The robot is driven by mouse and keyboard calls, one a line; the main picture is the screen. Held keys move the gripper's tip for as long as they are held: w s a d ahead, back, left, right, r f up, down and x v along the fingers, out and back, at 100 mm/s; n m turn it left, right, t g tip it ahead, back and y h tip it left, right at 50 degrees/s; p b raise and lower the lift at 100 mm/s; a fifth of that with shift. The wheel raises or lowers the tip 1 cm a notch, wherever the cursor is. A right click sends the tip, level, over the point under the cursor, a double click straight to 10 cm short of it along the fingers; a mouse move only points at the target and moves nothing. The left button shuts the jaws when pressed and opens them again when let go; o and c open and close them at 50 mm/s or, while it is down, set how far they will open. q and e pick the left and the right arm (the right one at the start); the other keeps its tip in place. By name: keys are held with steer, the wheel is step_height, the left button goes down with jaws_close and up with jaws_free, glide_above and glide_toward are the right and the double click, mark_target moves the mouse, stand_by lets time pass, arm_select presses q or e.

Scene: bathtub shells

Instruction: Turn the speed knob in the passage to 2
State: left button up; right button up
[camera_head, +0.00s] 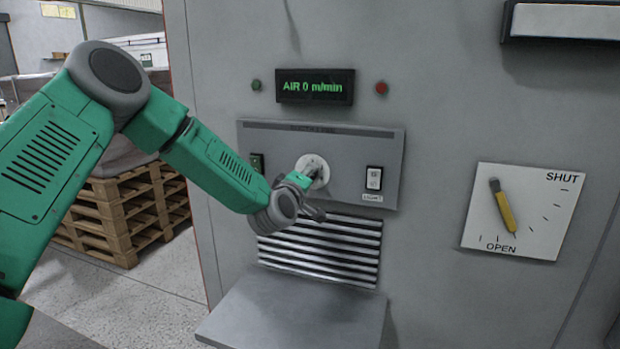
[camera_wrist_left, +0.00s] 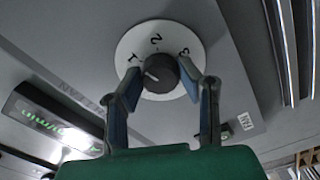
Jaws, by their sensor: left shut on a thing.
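The speed knob (camera_wrist_left: 160,72) is dark and round, on a white dial plate (camera_wrist_left: 174,29) marked 1, 2 and 3. My left gripper (camera_wrist_left: 160,82) is shut on the knob, with one finger on each side. In the head view the white dial plate (camera_head: 312,165) shows behind my left gripper (camera_head: 314,178), which mostly hides the knob. The display (camera_head: 315,87) reads AIR 0 m/min. My right gripper is not in view.
A white switch (camera_head: 374,178) is right of the dial, and a dark switch (camera_head: 257,163) is left. A slatted grille (camera_head: 325,250) and a grey shelf (camera_head: 300,315) are below. A yellow lever (camera_head: 503,208) on a SHUT/OPEN plate is at right. Wooden pallets (camera_head: 125,215) stand at left.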

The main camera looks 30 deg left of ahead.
arm_select(q)
steer(key=shift+s+f+m, duration=0.1)
steer(key=shift+f+m, duration=0.05)
steer(key=shift+m, duration=1.95)
steer(key=shift+f+m, duration=0.1)
steer(key=shift+m, duration=2)
steer(key=o, duration=1.1)
steer(key=shift+o, duration=0.2)
steer(key=shift+a, duration=0.1)
steer(key=shift+r, duration=0.1)
